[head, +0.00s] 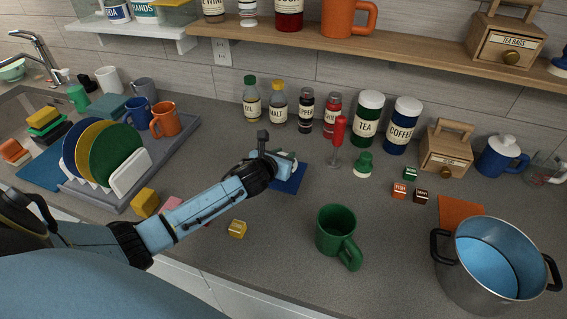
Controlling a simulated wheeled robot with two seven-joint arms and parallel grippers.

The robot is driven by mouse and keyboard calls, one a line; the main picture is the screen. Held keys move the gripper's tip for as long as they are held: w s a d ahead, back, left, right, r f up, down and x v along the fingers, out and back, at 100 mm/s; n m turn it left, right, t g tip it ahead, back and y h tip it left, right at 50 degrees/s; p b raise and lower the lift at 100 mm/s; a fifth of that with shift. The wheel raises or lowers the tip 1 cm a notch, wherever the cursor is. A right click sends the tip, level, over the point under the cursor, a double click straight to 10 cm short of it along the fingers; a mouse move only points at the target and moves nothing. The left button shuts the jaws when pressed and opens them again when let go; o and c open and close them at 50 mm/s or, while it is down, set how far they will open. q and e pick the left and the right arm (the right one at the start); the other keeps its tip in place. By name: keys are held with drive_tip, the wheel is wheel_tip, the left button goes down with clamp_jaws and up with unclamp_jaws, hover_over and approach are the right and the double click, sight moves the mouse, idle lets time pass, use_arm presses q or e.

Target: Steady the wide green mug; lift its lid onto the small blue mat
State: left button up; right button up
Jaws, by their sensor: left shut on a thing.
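The wide green mug (336,231) stands upright on the counter, its handle toward the lower right. Its top is open and I see its green inside. The small blue mat (291,184) lies farther back, partly hidden by my left gripper. My left gripper (284,163) is over the mat, shut on a small pale and green thing, which looks like the lid. The fingers hide most of it, and I cannot tell whether it touches the mat. My right gripper is not in view, and nothing holds the mug.
A steel pot (491,262) stands at the right front by an orange mat (460,206). A dish rack (184,143) with plates is at left. A red-handled whisk (339,131), jars and small spice cubes stand behind. The counter around the mug is clear.

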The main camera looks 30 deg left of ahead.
use_arm(q)
wheel_tip(320, 180, down, 3)
drive_tip(key=shift+r, duration=0.2)
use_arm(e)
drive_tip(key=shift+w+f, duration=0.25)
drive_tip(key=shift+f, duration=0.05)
use_arm(q)
drive_tip(key=shift+f, duration=0.1)
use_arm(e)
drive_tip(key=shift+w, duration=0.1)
use_arm(q)
drive_tip(key=o, duration=1.1)
drive_tip(key=shift+b, duration=0.3)
drive_tip(key=shift+r, duration=0.2)
drive_tip(key=p+v, duration=0.1)
drive_tip(key=v, duration=1.1)
drive_tip(key=shift+f+p, duration=0.1)
drive_tip(key=shift+p, duration=0.25)
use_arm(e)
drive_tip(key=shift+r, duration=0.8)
